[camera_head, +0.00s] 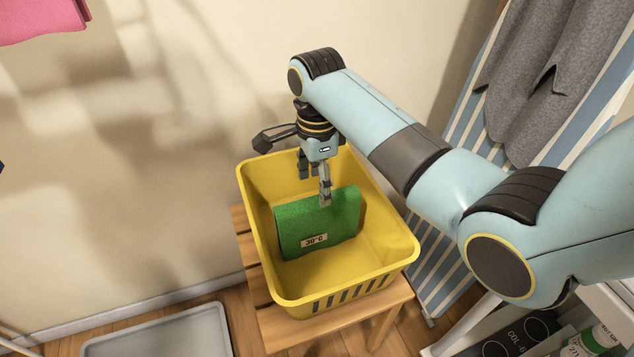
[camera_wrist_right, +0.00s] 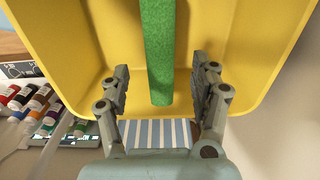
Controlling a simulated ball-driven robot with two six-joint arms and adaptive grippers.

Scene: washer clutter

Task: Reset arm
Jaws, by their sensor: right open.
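My right gripper (camera_head: 315,184) reaches down into the yellow basket (camera_head: 400,245). It is open, its two fingers apart. A folded green cloth (camera_head: 300,218) with a small "30°C" label stands on edge inside the basket, just under the fingers. In the right wrist view the cloth (camera_wrist_right: 158,50) shows edge-on as a green strip between the open fingers (camera_wrist_right: 160,82), with a gap on both sides. The basket's inner wall (camera_wrist_right: 100,40) lies around it. My left gripper does not show.
The basket stands on a slatted wooden stool (camera_head: 280,325) beside a plain wall. A grey tray (camera_head: 160,335) lies on the floor at lower left. A striped deck chair (camera_head: 470,125) with grey cloth (camera_head: 550,80) is at right. Several bottles (camera_wrist_right: 40,105) show in the wrist view.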

